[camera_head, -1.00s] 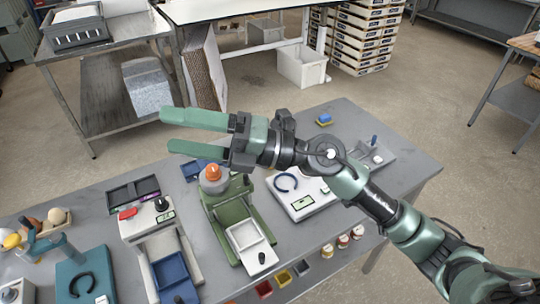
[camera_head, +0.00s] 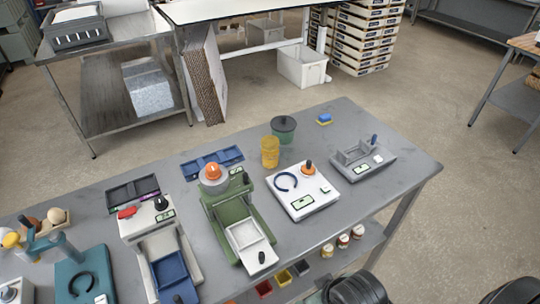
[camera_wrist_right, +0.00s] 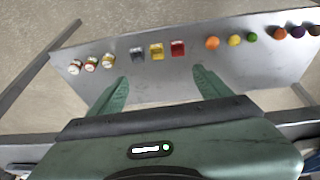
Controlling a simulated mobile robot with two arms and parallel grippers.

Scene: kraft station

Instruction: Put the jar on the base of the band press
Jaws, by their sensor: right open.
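Several bench stations stand on the grey table, and I cannot tell for certain which is the band press. One is a green press (camera_head: 233,221) with an orange knob and a pale tray in its base. A white station (camera_head: 301,204) and a teal station (camera_head: 68,279) each carry a dark open ring. Three small jars with labels (camera_head: 343,241) stand in a row on the lower shelf; they also show in the right wrist view (camera_wrist_right: 91,64). My right gripper (camera_wrist_right: 158,90) is open and empty, its fingers pointing toward that shelf. My left gripper is out of view.
The lower shelf (camera_wrist_right: 135,72) also holds small coloured bins (camera_wrist_right: 156,52) and several round fruit-like items (camera_wrist_right: 233,40). On the tabletop are a yellow cup (camera_head: 270,152), a dark-lidded green container (camera_head: 283,133) and a grey station (camera_head: 361,160).

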